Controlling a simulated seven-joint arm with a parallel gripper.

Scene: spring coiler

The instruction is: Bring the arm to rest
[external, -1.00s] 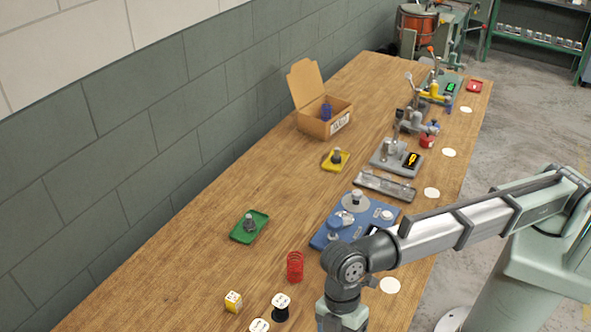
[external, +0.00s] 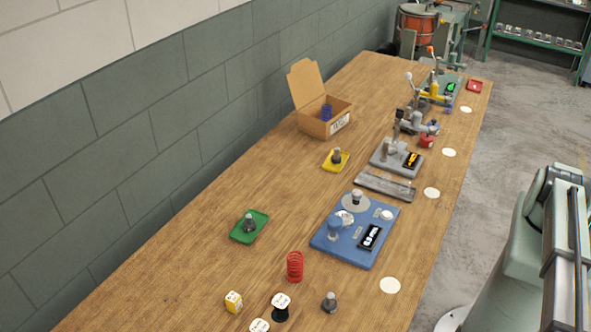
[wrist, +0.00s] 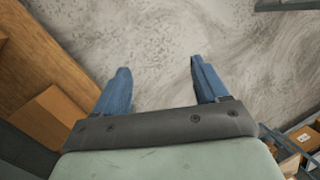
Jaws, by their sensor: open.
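My gripper (wrist: 158,82) shows in the wrist view with its two blue fingers spread apart and nothing between them. It points at the bare concrete floor (wrist: 155,40), clear of the table. In the external view my gripper is out of sight, and only my arm shows at the right edge, beside the table. The wooden table (external: 190,255) carries the blue coiler plate (external: 345,255), a red spring (external: 295,267), and a small grey knobbed piece (external: 329,302) near the front.
A green tray (external: 262,222), a yellow tray (external: 343,164), an open cardboard box (external: 312,124) and a grey station (external: 384,165) stand on the table. A wooden edge (wrist: 40,55) and a cardboard box (wrist: 45,118) show at left in the wrist view.

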